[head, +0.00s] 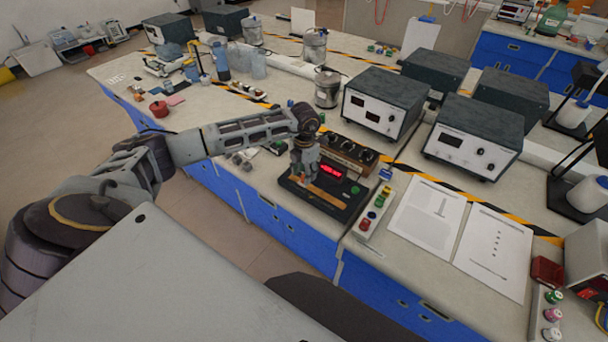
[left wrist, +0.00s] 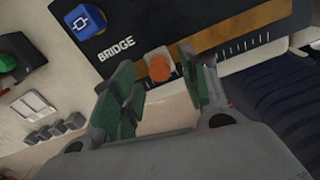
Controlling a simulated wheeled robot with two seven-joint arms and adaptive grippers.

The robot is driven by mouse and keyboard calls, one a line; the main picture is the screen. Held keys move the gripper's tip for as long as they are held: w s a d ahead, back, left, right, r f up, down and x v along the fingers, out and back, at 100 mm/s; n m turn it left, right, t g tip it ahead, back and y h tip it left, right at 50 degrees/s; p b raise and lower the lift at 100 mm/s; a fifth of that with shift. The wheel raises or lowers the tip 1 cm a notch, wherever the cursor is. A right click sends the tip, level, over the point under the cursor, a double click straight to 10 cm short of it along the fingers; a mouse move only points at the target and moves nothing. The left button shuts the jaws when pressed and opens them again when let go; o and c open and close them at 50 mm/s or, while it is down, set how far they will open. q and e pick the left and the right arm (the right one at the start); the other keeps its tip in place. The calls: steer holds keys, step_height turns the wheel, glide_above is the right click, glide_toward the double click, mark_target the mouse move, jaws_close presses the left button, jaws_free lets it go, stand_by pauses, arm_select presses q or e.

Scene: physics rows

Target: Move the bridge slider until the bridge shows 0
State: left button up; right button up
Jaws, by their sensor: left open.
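The bridge (head: 345,207) is a black box with a wooden strip and a red lit display (head: 331,171), whose digits are too small to read. It stands near the bench's front edge in the head view. In the left wrist view its face carries the word BRIDGE and a ruled scale (left wrist: 232,47). The slider's orange knob (left wrist: 159,68) sits at the BRIDGE-label end of the wooden strip. My left gripper (head: 303,177) points down over the bridge's left part. Its green-padded fingers are open, one on each side of the knob. My right gripper is not in view.
A wooden box with black dials (head: 345,152) stands right behind the bridge. A strip of coloured terminals (head: 374,212) and paper sheets (head: 428,215) lie to its right. Grey instruments (head: 381,103) stand farther back. Small blocks (head: 240,160) lie left of the bridge.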

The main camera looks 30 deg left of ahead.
arm_select(q)
steer(key=shift+f, duration=0.95)
jaws_close()
